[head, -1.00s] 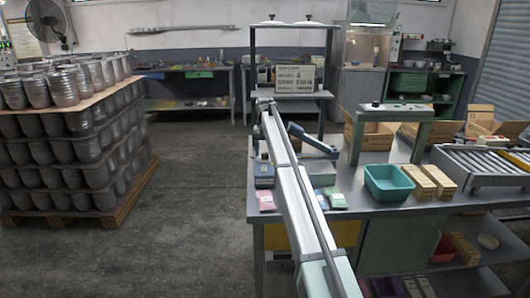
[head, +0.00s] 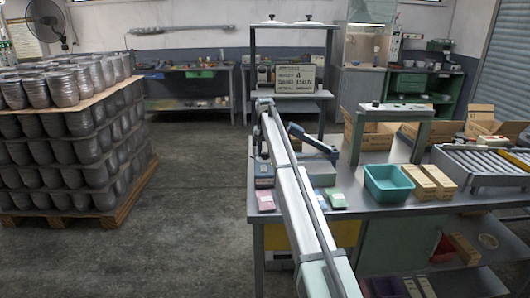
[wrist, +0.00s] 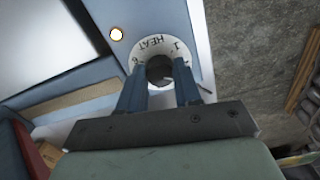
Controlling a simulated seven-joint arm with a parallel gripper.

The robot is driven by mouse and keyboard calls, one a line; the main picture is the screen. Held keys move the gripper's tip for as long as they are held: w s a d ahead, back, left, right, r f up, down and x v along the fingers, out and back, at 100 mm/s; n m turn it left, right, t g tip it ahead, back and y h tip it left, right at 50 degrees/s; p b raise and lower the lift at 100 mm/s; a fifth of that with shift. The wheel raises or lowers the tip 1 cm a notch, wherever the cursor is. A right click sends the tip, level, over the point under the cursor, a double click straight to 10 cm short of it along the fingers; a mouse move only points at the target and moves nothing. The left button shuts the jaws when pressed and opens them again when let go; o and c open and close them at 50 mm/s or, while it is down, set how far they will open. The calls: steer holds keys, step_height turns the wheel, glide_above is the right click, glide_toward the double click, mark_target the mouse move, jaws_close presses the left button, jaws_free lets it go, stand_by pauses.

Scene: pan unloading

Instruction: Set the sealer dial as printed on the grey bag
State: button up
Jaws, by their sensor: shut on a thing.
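The sealer (head: 322,172) with its blue lever arm (head: 312,141) stands on the near left of the workbench, partly hidden by my arm. In the wrist view, a round white dial plate (wrist: 147,47) marked HEAT sits on the sealer's blue-grey face. I can read a 6 and a 1 on it; the rest is hidden. My gripper (wrist: 160,80) is shut on the dark dial knob (wrist: 158,65). I cannot tell the exact setting. A pink packet (head: 265,200) and a green packet (head: 335,198) lie at the bench edge. I cannot make out a grey bag.
A small lamp (wrist: 116,34) glows beside the dial. A teal bin (head: 388,184), cartons (head: 432,182) and a roller conveyor (head: 480,165) stand to the right on the bench. A printed sign (head: 294,78) stands behind. A loaded pallet (head: 75,215) is at left, with clear floor between.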

mark_target(265, 154)
steer(key=shift+n, duration=1.6)
steer(key=o, duration=1)
steer(key=shift+o, duration=0.2)
step_height(265, 154, up, 14)
steer(key=shift+f, duration=0.1)
